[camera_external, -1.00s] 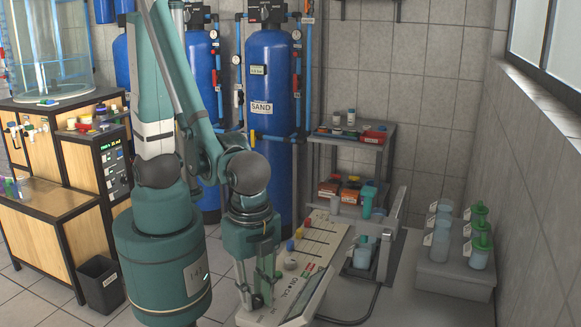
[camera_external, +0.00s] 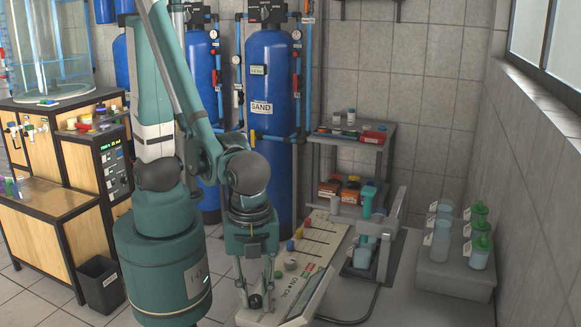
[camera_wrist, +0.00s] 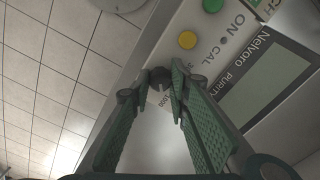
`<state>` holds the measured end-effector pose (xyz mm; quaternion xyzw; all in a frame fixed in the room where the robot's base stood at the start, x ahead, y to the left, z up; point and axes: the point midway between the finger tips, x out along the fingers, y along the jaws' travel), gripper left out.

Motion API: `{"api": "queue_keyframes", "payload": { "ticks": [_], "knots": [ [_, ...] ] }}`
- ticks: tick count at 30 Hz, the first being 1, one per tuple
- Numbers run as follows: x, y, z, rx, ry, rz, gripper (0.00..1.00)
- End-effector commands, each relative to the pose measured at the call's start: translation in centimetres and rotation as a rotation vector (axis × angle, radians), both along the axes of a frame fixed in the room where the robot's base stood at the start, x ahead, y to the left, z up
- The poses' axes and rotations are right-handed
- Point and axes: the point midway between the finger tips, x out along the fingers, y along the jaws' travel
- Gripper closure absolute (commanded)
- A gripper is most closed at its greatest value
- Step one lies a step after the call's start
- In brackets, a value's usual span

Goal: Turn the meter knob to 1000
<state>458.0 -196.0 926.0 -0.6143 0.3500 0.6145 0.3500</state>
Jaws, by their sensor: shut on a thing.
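The meter (camera_external: 296,294) is a pale sloped panel on the bench in front of my arm, with ON and CAL lettering. In the wrist view its face shows a grey display (camera_wrist: 264,88), a yellow button (camera_wrist: 188,40), a green button (camera_wrist: 213,4) and a small dark knob (camera_wrist: 160,78). The number 1000 is printed just beside the knob. My gripper (camera_wrist: 152,90) points down at the panel, its fingertips shut on the knob from both sides. In the external view my gripper (camera_external: 255,300) is at the panel's near left end. The knob's pointer cannot be read clearly.
Several coloured knobs (camera_external: 291,245) stand on the panel further back. A beaker station (camera_external: 362,253) stands to the right, with a grey tray of green-topped cups (camera_external: 440,277) beyond it. A black bin (camera_external: 100,284) stands on the floor at left.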

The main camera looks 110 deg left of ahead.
Motion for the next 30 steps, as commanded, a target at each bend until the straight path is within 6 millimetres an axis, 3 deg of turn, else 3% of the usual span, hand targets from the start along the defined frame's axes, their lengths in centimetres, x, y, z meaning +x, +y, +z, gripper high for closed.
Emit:
{"api": "queue_keyframes", "payload": {
  "ticks": [7,8,11,30],
  "knots": [
    [0.05,0.01,0.03,0.001,-0.001,0.001,0.93],
    [0.05,0.01,0.03,0.001,-0.001,0.001,0.80],
    [0.04,0.00,0.03,0.001,-0.001,0.001,0.67],
    [-0.02,0.02,0.81,0.000,0.000,0.002,0.66]
  ]
}}
